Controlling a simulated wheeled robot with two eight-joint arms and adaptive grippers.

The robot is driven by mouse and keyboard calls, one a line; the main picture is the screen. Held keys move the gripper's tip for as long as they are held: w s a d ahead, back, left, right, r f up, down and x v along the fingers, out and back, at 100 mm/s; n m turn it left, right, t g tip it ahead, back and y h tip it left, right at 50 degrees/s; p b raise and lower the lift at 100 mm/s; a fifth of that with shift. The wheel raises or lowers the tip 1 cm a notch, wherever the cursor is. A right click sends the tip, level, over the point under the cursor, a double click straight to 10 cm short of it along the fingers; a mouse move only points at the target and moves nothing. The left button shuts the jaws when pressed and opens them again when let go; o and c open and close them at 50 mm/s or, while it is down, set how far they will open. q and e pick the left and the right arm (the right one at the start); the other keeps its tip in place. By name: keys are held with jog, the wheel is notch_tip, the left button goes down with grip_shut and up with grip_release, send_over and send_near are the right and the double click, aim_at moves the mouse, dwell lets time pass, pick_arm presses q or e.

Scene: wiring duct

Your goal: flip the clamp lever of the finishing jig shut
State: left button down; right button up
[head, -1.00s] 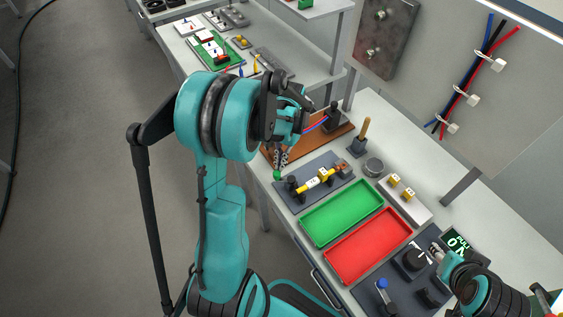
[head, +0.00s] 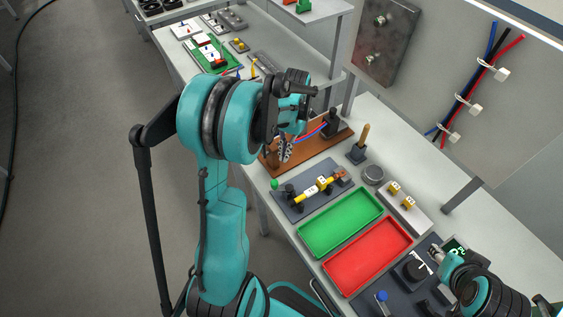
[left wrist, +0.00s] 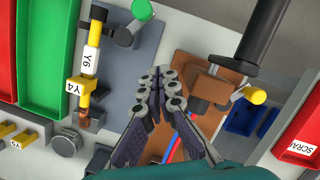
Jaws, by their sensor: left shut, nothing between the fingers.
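The finishing jig appears to be the dark grey plate (head: 325,205) at the left front of the bench, holding a yellow rod with tags Y6 and Y4 (left wrist: 90,60). The green knob (head: 275,184), apparently the clamp lever's end, is at its left edge; it also shows at the top of the left wrist view (left wrist: 142,9). I cannot tell how far the lever is tilted. My left gripper (head: 285,150) is shut and empty, above the brown board beside the jig, apart from the knob. My right gripper (head: 437,252) is by the black dial at lower right; its fingers are too small to judge.
The brown board (head: 306,143) carries a black post (head: 331,122) and red and blue wires. A green tray (head: 341,223) and a red tray (head: 368,256) lie right of the jig. A wooden-handled tool (head: 360,142) and a round metal tin (head: 373,174) stand behind it.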

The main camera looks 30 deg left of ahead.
pick_arm(q)
notch_tip(320, 180, up, 7)
jog(key=p, duration=0.1)
jog(key=shift+w, duration=0.3)
pick_arm(e)
jog(key=shift+d+v, duration=0.2)
jog(key=shift+v, duration=0.8)
jog(key=shift+w+r, duration=0.1)
pick_arm(q)
jog(key=shift+r, duration=0.1)
